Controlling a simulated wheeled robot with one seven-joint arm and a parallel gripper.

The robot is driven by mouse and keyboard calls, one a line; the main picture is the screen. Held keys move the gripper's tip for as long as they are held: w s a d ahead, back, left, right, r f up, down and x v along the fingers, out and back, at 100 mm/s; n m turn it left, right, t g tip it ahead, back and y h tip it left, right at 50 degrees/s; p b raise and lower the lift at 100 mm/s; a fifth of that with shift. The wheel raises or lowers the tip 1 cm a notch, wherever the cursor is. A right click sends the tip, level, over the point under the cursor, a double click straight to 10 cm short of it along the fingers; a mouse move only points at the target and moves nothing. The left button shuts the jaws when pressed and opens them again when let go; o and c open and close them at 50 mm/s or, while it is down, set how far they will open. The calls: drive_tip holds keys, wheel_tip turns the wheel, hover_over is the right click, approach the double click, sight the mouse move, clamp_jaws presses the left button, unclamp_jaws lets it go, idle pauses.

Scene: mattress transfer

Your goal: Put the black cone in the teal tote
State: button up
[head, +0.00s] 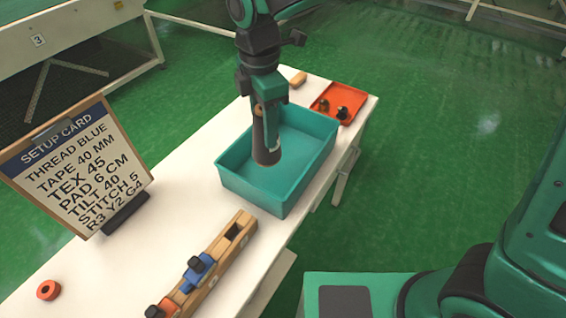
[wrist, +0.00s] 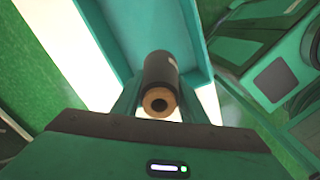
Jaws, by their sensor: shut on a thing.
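The black cone (head: 267,145) hangs upright from my gripper (head: 262,108), over the left part of the teal tote. In the wrist view the cone (wrist: 160,82) shows its tan end with a dark hole, held between the fingers of my gripper (wrist: 157,100). My gripper is shut on the cone. The teal tote (head: 250,194) stands on the white table, and its visible floor is empty. In the wrist view part of the tote (wrist: 200,50) shows beyond the cone. I cannot tell whether the cone's lower end is below the tote's rim.
A wooden rack (head: 222,258) with blue and orange pieces lies in front of the tote on the white table (head: 165,215). An orange tray (head: 330,92) with small dark items sits behind. A setup card (head: 75,165) stands at left, and an orange ring (head: 48,290) lies front left.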

wheel_tip(320, 180, down, 10)
idle(0.6)
drive_tip(key=shift+s+a+f, duration=0.1)
drive_tip(key=o, duration=1.2)
wheel_tip(320, 180, up, 12)
drive_tip(key=shift+r, duration=0.1)
